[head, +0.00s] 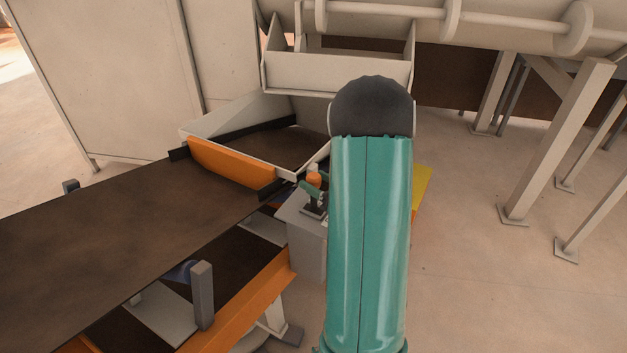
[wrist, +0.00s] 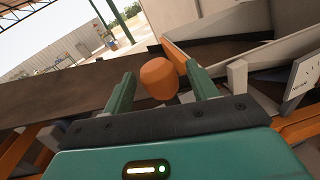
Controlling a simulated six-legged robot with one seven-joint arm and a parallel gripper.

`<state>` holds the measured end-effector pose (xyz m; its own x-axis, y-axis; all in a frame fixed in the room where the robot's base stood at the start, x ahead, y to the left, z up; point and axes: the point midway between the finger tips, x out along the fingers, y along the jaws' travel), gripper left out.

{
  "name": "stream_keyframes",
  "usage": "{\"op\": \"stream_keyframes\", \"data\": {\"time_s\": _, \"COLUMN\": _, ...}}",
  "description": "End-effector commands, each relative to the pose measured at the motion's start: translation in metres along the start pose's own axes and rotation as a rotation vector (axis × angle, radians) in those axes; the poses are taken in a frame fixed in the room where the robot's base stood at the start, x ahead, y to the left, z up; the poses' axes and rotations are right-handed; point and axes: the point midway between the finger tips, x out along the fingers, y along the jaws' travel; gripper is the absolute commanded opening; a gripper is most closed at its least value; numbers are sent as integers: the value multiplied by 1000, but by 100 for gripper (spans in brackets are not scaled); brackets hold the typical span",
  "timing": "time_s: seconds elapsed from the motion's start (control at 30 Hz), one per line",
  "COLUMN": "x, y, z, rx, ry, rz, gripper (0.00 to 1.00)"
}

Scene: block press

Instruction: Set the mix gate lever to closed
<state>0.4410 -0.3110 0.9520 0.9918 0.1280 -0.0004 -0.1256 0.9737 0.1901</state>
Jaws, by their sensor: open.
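The lever's orange knob (head: 314,179) stands on a grey box (head: 306,240) beside the conveyor in the head view. In the wrist view the round orange knob (wrist: 159,78) shows between the two green fingers of my gripper (wrist: 160,84). The gripper is open, with a finger on each side of the knob and visible gaps. In the head view my green arm hides the right side of the lever box, and only a bit of the gripper shows beside the knob. The lever's shaft is mostly hidden, so I cannot tell its setting.
A dark conveyor belt (head: 110,235) on an orange frame (head: 240,304) runs left of the box. An orange-sided chute (head: 232,167) sits over its end, below a large pale hopper (head: 340,72). A white labelled plate (wrist: 301,80) stands at right. Open floor lies right of my arm.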

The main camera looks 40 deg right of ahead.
Motion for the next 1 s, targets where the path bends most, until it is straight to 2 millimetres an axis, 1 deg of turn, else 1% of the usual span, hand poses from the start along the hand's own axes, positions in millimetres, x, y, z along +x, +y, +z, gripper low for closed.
{"op": "stream_keyframes", "data": {"time_s": 0.03, "x": 6, "y": 1, "z": 0, "rx": 0, "ry": 1, "rz": 4, "gripper": 58}}
{"op": "stream_keyframes", "data": {"time_s": 0.13, "x": 13, "y": 1, "z": 0, "rx": 1, "ry": -1, "rz": 2, "gripper": 58}}
{"op": "stream_keyframes", "data": {"time_s": 0.4, "x": 15, "y": 1, "z": 0, "rx": 1, "ry": 0, "rz": 1, "gripper": 58}}
{"op": "stream_keyframes", "data": {"time_s": 0.43, "x": 14, "y": 1, "z": 0, "rx": 1, "ry": 0, "rz": 1, "gripper": 56}}
{"op": "stream_keyframes", "data": {"time_s": 0.5, "x": 14, "y": 1, "z": 0, "rx": 1, "ry": 0, "rz": 1, "gripper": 42}}
{"op": "stream_keyframes", "data": {"time_s": 0.57, "x": 14, "y": 1, "z": 0, "rx": 1, "ry": 0, "rz": 1, "gripper": 31}}
{"op": "stream_keyframes", "data": {"time_s": 0.6, "x": 14, "y": 1, "z": 0, "rx": 1, "ry": 0, "rz": 1, "gripper": 23}}
{"op": "stream_keyframes", "data": {"time_s": 0.67, "x": 14, "y": 1, "z": 0, "rx": 1, "ry": 0, "rz": 1, "gripper": 11}}
{"op": "stream_keyframes", "data": {"time_s": 0.7, "x": 14, "y": 1, "z": 0, "rx": 1, "ry": 0, "rz": 1, "gripper": 3}}
{"op": "stream_keyframes", "data": {"time_s": 0.73, "x": 14, "y": 1, "z": 0, "rx": 1, "ry": 0, "rz": 1, "gripper": 0}}
{"op": "stream_keyframes", "data": {"time_s": 0.87, "x": 11, "y": 0, "z": 0, "rx": 1, "ry": 0, "rz": 0, "gripper": 0}}
{"op": "stream_keyframes", "data": {"time_s": 1.0, "x": -6, "y": -5, "z": -1, "rx": 2, "ry": 0, "rz": -5, "gripper": 0}}
